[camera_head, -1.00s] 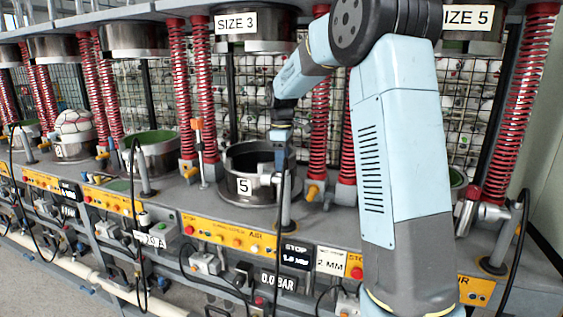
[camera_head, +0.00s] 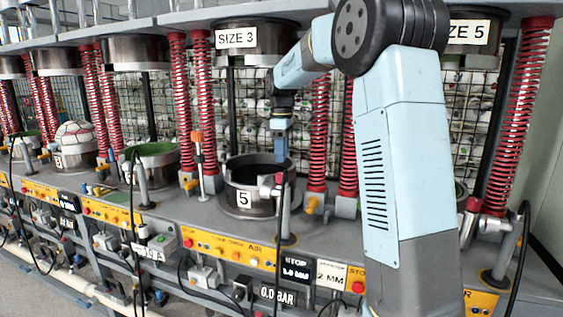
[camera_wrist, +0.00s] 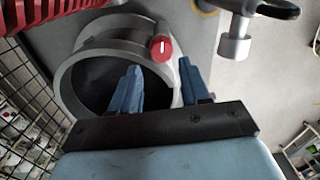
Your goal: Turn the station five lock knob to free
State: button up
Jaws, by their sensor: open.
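The lock knob (camera_wrist: 162,47) is a round red knob with a white line, on the rim of a metal ring in the wrist view. The line stands nearly upright in that picture. The ring (camera_head: 236,208) carries a "5" label (camera_head: 243,197) in the head view. My gripper (camera_wrist: 159,67) is open, its two blue fingers reaching toward the rim on either side of the knob's line. The knob is just beyond the fingertips, with nothing held. In the head view my gripper (camera_head: 281,157) points down above the ring's right side, where the knob is hard to make out.
Red springs (camera_head: 319,130) stand behind the ring and a wire mesh (camera_head: 262,110) lies farther back. A grey post (camera_head: 285,215) with a black cable stands in front. A "SIZE 3" press head (camera_head: 245,58) hangs above. Yellow control panels (camera_head: 225,247) line the front.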

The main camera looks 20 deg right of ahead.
aim_at(282, 174)
jog(key=shift+o, duration=0.4)
jog(key=shift+r, duration=0.1)
jog(key=shift+o, duration=1)
jog(key=shift+m, duration=0.6)
jog(key=m, duration=0.3)
jog(key=shift+s+r, duration=0.1)
jog(key=shift+f+m, duration=0.2)
jog(key=shift+m, duration=0.2)
jog(key=shift+f, duration=3.55)
